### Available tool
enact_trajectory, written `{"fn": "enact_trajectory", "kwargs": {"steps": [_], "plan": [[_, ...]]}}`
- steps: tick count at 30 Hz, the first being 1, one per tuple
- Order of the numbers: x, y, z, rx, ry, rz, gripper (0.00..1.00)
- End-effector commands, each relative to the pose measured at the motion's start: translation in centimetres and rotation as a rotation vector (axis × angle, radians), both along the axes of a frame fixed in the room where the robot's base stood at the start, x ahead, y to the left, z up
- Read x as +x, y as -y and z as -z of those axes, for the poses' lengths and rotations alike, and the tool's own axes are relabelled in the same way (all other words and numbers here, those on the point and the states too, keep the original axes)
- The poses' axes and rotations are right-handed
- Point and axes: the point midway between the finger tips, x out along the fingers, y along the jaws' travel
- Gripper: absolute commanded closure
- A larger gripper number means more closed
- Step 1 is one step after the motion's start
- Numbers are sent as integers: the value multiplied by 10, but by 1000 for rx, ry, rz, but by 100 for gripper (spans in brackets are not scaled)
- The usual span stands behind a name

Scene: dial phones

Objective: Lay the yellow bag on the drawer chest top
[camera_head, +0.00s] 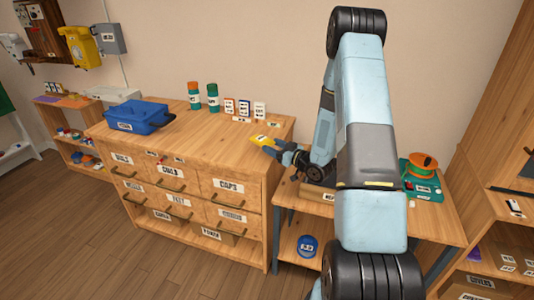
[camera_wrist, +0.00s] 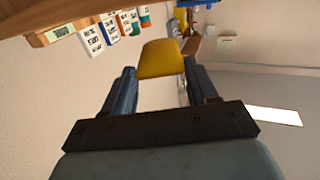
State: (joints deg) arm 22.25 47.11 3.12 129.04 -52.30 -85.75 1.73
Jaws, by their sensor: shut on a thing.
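The yellow bag (camera_head: 260,140) is at the tip of my gripper (camera_head: 279,147) in the head view, near the right end of the drawer chest (camera_head: 182,150). In the wrist view the yellow bag (camera_wrist: 162,59) sits between the two fingers of my gripper (camera_wrist: 160,85). The gripper is shut on it. The chest top (camera_head: 190,136) is wood, above several labelled drawers. I cannot tell from these views whether the bag touches the chest top or is held above it.
A blue toolbox (camera_head: 138,116) stands on the chest's left part. Two teal bottles (camera_head: 212,97) and several small labelled cards (camera_head: 244,108) stand along its back edge. The front middle of the top is clear. A side table (camera_head: 430,215) with an orange reel (camera_head: 424,163) stands right.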

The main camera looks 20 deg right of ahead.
Motion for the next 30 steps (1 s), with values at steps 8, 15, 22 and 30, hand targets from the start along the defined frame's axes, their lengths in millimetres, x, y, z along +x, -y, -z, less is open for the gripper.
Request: {"fn": "enact_trajectory", "kwargs": {"steps": [8,15,22,30], "plan": [[5,0,14,0,1,2,72],[7,1,41,0,-1,3,72],[7,-1,50,-1,3,0,72],[7,1,51,0,1,2,38]]}}
